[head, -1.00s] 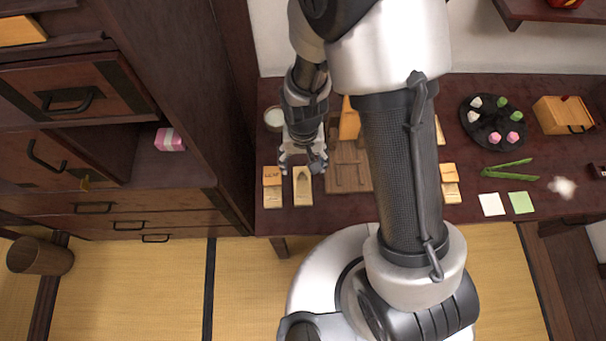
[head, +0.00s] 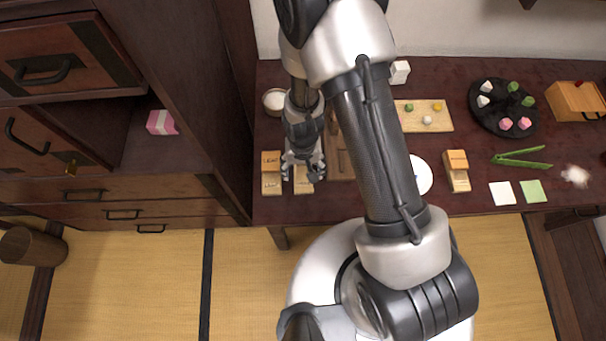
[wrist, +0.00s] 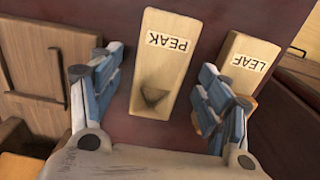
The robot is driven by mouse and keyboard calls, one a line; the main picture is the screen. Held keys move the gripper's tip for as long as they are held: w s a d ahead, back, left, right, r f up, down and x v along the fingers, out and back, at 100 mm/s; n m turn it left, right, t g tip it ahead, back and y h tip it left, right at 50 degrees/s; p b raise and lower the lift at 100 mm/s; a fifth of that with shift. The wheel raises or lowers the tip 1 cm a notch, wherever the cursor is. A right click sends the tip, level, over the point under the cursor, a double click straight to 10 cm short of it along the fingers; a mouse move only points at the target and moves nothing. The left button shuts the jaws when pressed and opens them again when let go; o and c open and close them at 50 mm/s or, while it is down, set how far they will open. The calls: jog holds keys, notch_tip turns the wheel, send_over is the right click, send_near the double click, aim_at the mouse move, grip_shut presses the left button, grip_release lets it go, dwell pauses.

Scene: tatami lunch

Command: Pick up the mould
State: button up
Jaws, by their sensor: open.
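A pale wooden mould marked PEAK (wrist: 162,62), with a pointed hollow, lies on the dark table. In the wrist view it sits between my two fingers, a little beyond their tips. A second pale mould marked LEAF (wrist: 245,62) lies to its right, partly behind the right finger. My gripper (wrist: 150,92) is open and empty. In the head view my gripper (head: 303,172) is over the upper part of the PEAK mould (head: 304,187), hiding some of it. The LEAF mould (head: 271,186) lies just left, below an orange-brown block (head: 271,160).
A wooden tray (head: 342,165) lies right of my gripper, partly hidden by my arm. A bowl (head: 275,101) stands behind. A tall dark cabinet (head: 180,60) rises on the left.

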jog(key=shift+f, duration=0.55)
jog(key=shift+c, duration=0.4)
jog(key=c, duration=1.1)
